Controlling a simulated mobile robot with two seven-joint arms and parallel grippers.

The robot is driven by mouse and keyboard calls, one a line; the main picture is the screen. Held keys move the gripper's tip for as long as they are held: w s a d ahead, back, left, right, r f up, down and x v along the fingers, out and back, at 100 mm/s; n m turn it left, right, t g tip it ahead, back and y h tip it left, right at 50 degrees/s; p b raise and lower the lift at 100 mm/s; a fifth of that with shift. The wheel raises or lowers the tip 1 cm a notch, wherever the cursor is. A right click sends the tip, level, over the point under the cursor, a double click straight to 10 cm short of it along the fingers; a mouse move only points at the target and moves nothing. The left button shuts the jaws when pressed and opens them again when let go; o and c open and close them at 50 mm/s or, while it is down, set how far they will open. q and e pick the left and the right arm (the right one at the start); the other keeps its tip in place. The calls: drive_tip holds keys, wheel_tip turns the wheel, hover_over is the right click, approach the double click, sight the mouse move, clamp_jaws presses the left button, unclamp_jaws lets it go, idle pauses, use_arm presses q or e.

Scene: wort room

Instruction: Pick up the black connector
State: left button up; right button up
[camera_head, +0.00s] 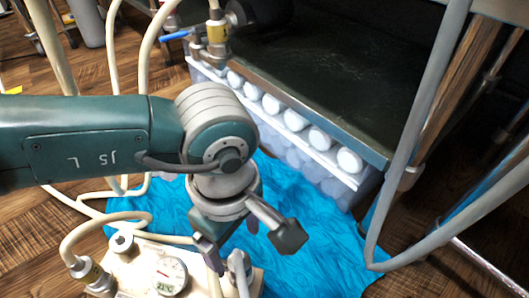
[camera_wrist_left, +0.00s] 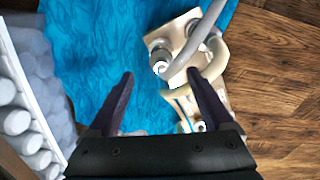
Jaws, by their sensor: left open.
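My left gripper (camera_head: 234,250) hangs over the front end of a cream device (camera_head: 135,262). It is open, and its two dark fingers also show in the left wrist view (camera_wrist_left: 160,73). Nothing is held between them. The cream device (camera_wrist_left: 157,42) lies beyond and below the fingertips, with a pale hose fitting (camera_wrist_left: 161,68) between them in the picture. In the head view a grey hose end (camera_head: 240,268) stands close to the fingers. I cannot make out a distinct black connector in either view. My right gripper is not in view.
A blue cloth (camera_head: 310,255) lies on the wooden floor (camera_head: 450,265). A crate of white-capped bottles (camera_head: 295,120) stands under a dark bench (camera_head: 340,60). Loose cream hoses (camera_head: 80,205) lie at left. A grey hose (camera_head: 405,180) hangs at right. The device carries a round gauge (camera_head: 168,275).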

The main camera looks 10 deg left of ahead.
sight(238, 256)
use_arm(q)
drive_tip(key=f+b, duration=0.1)
drive_tip(key=f, duration=0.2)
drive_tip(key=shift+s+f+b, duration=0.1)
drive_tip(key=shift+s+b, duration=0.1)
drive_tip(key=shift+b, duration=0.2)
wheel_tip(238, 256, down, 5)
drive_tip(key=b, duration=0.5)
drive_tip(key=shift+f, duration=0.1)
clamp_jaws()
